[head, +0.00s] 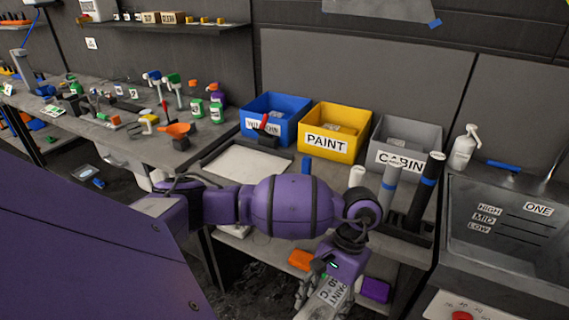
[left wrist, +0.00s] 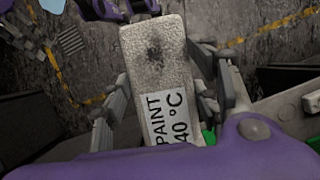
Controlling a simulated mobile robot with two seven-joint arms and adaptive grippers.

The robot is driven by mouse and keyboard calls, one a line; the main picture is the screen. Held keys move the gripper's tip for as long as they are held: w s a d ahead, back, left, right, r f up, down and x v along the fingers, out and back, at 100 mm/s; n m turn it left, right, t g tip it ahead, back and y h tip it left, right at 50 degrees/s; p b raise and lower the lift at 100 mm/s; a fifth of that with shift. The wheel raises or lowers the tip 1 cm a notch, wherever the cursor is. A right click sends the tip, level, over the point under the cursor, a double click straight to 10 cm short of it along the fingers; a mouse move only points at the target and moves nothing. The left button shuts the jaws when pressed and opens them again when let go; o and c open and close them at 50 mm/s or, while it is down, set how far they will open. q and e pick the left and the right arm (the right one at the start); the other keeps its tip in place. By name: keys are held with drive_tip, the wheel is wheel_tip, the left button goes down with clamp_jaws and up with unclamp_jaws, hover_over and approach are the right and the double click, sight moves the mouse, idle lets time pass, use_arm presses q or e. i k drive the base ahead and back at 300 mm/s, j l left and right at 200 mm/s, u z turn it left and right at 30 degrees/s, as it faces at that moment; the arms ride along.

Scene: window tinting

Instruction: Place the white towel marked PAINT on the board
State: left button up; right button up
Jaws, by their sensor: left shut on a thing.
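The white towel marked PAINT (left wrist: 158,65) is a pale folded strip with a "PAINT 40 °C" label and a dark smudge. My left gripper (left wrist: 165,105) is shut on it, one finger along each side. In the head view the towel (head: 331,291) hangs with its label showing at my left gripper (head: 322,292), low in front of the bench. A pale flat board (head: 248,165) lies on the bench, up and left of the gripper. My left forearm crosses in front of the bench and hides part of it. My right gripper cannot be made out.
Blue (head: 273,106), yellow PAINT (head: 328,142) and grey CABIN bins (head: 404,158) stand behind the board. Rolls (head: 389,185), a spray bottle (head: 464,146) and a metal unit (head: 510,225) are at right. Orange (head: 301,259) and purple items (head: 375,290) lie below the bench top.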

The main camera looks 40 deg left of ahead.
sight(250, 162)
drive_tip(key=j+z, duration=0.35)
drive_tip(key=k+j+z, duration=0.15)
drive_tip(key=j+z, duration=0.2)
drive_tip(key=k+j+z, duration=0.1)
drive_tip(key=j, duration=0.25)
drive_tip(key=k+j+z, duration=0.15)
drive_tip(key=j, duration=0.15)
drive_tip(key=j+z, duration=0.1)
drive_tip(key=j, duration=0.2)
drive_tip(key=k+j, duration=0.2)
drive_tip(key=j, duration=0.25)
drive_tip(key=k+j+z, duration=0.1)
drive_tip(key=k+j, duration=0.15)
drive_tip(key=j, duration=0.15)
drive_tip(key=k+j, duration=0.2)
drive_tip(key=j, duration=0.2)
drive_tip(key=k+j+z, duration=0.1)
drive_tip(key=k+j, duration=0.15)
drive_tip(key=j, duration=0.15)
